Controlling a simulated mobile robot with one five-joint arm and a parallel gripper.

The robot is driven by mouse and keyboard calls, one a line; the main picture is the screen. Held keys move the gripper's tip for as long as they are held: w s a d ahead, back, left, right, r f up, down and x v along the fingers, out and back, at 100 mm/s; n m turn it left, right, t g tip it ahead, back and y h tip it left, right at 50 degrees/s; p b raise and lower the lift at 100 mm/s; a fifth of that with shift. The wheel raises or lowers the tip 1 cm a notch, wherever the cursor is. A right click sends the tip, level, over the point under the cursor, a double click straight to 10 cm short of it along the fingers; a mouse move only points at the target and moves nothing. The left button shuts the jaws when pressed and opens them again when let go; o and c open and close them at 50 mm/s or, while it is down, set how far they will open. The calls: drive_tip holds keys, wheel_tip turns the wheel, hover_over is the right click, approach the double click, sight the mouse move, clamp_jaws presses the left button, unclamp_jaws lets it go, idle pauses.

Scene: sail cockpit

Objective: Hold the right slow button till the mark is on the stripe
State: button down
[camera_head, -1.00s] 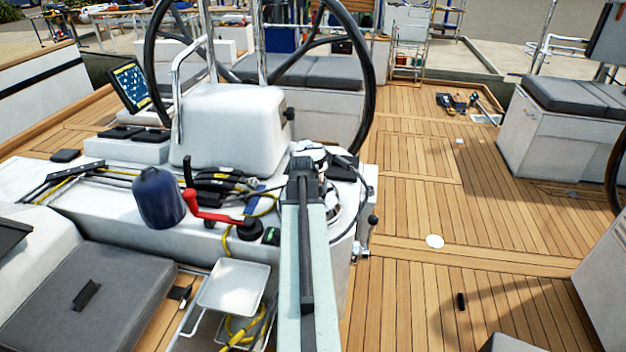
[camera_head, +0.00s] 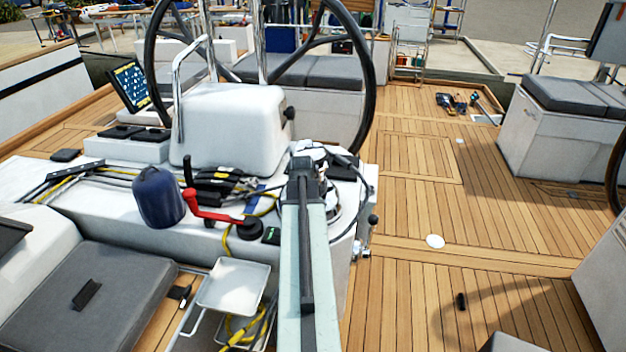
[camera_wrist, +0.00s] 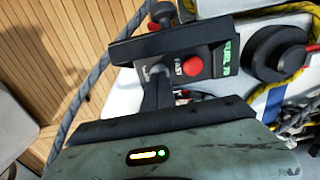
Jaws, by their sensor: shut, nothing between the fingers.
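My gripper (camera_head: 303,168) is at the right end of the white console, in front of its far edge. In the wrist view my dark gripper (camera_wrist: 168,42) is shut and empty, over a black control panel (camera_wrist: 213,62). The panel carries a round red button (camera_wrist: 193,66), lettering that seems to read FAST, and a green-lit display (camera_wrist: 228,58). The gripper covers the panel's left part. I cannot make out the slow button, nor the mark and stripe. In the head view the display (camera_head: 271,236) shows small, left of my arm.
A red winch handle (camera_head: 212,215) and a blue cover (camera_head: 158,197) stand on the console left of my arm. A black winch (camera_wrist: 275,50) and yellow rope (camera_wrist: 262,38) lie close right of the panel. The steering wheel (camera_head: 370,75) rises behind. The teak deck (camera_head: 420,205) is largely clear.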

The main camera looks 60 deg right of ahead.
drive_tip(key=shift+f+b, duration=0.75)
drive_tip(key=shift+f, duration=0.15)
drive_tip(key=shift+r, duration=0.1)
idle(1.3)
wheel_tip(320, 180, up, 9)
drive_tip(key=p, duration=0.9)
